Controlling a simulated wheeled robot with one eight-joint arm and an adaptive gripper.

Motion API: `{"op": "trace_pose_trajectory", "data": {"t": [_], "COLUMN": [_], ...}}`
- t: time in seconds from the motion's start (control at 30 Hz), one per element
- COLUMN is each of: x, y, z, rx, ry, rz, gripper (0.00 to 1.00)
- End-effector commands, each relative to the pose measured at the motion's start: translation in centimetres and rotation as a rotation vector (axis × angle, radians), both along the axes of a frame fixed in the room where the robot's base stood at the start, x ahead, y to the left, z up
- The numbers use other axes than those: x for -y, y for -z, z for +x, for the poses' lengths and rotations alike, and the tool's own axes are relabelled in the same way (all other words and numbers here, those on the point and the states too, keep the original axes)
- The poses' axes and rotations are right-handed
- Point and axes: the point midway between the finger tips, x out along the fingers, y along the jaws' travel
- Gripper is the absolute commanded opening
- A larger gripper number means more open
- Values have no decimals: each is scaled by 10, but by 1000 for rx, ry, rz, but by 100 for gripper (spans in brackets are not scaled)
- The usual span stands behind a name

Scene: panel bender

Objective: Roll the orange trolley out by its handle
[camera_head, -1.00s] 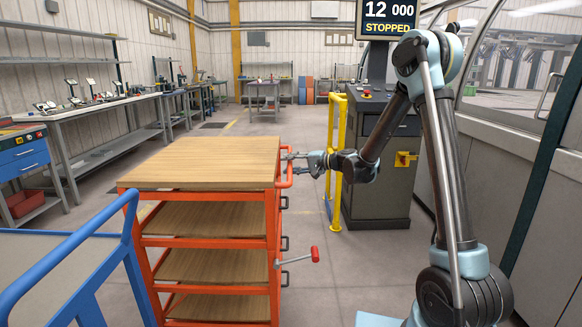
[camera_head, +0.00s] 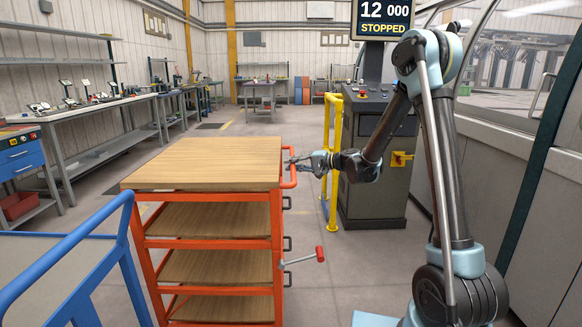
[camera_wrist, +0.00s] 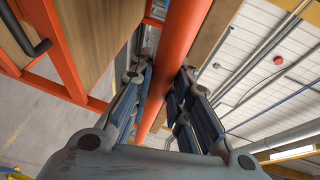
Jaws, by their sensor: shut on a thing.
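The orange trolley (camera_head: 278,225) stands in the middle of the head view, with a wooden top (camera_head: 205,163) and several wooden shelves below. Its orange handle (camera_head: 292,170) is a bar at the right end of the top. My gripper (camera_head: 300,163) reaches the handle from the right. In the wrist view the orange handle bar (camera_wrist: 180,60) runs between the two fingers of my gripper (camera_wrist: 160,90), which are shut around it. The exact finger contact is partly hidden in the head view.
A blue cart (camera_head: 125,245) stands close at the left front. A yellow guard rail (camera_head: 333,160) and a grey control cabinet (camera_head: 375,185) stand right of the trolley. A red-gripped crank (camera_head: 320,254) sticks out from the trolley's right side. Floor behind the trolley is open.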

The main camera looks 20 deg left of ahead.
Motion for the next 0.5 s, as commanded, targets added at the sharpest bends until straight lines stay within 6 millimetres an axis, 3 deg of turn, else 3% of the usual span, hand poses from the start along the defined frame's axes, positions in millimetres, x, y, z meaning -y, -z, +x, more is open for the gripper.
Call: {"op": "trace_pose_trajectory", "data": {"t": [0.07, 0.1, 0.2, 0.5], "x": [-1, -1, -1, -1], "y": [1, 2, 1, 1], "z": [-2, -2, -2, -1], "rx": [1, 1, 1, 0], "ry": [-5, -5, -5, -4], "rz": [-3, -3, -3, -1], "gripper": [0, 19, 38, 38]}}
